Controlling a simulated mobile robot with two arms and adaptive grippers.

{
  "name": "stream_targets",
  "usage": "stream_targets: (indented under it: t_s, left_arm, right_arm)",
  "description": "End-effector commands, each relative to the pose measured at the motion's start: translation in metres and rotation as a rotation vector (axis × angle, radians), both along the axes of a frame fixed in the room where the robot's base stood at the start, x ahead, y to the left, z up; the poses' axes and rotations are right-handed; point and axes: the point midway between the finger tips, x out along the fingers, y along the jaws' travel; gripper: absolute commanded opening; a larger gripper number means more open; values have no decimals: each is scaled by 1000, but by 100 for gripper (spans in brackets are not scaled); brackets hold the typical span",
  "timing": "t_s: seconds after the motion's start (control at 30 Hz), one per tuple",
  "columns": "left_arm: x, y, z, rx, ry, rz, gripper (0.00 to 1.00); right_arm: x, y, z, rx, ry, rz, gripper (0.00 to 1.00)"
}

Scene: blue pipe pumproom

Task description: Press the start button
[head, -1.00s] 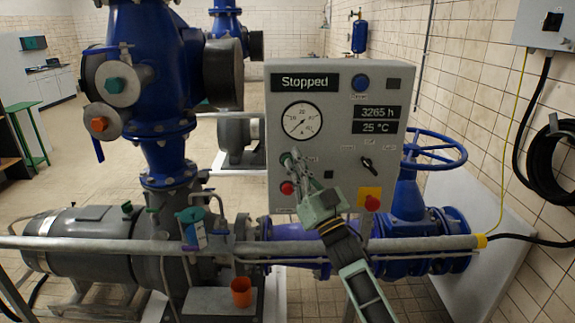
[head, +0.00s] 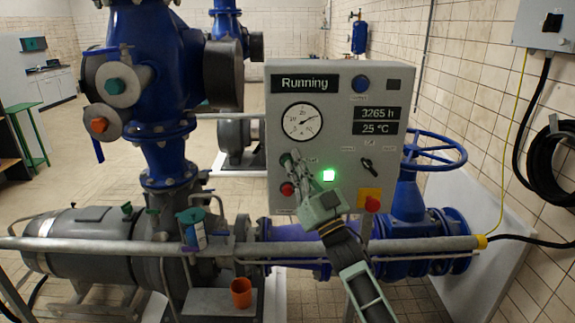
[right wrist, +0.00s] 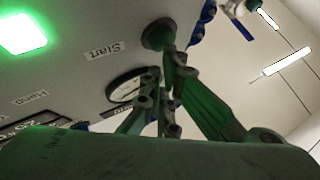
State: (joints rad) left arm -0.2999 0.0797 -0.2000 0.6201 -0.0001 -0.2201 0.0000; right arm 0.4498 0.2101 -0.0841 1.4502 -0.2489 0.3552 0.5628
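The grey control panel (head: 340,85) stands upright in the middle of the head view. Its display (head: 299,83) reads "Running", and a square lamp (head: 328,175) glows green; the lamp also shows in the right wrist view (right wrist: 22,33). The round start button (right wrist: 158,33), with a "Start" label (right wrist: 103,50) beside it, is partly covered by my right gripper in the head view. My right gripper (head: 297,158) looks shut and empty. Its fingertips are at the button's edge; I cannot tell whether they touch it. My left gripper is not in view.
A red button (head: 287,189) sits below the start button, and a red button on yellow (head: 371,203) is at lower right. A dark rotary switch (head: 368,166) is above it. A grey rail (head: 410,244) crosses in front. An orange cup (head: 241,292) stands below.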

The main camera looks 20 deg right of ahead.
Motion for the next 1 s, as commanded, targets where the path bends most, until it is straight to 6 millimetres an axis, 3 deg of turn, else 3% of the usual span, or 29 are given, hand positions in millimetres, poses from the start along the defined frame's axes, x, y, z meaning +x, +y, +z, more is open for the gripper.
stream_targets:
  t_s: [0.7, 1.0]
  left_arm:
    - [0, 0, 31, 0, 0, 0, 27]
    - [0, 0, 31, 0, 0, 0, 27]
  right_arm:
    - [-56, 16, 2, 0, -1, 0, 0]
    - [-58, 17, 0, 0, -1, 0, 0]
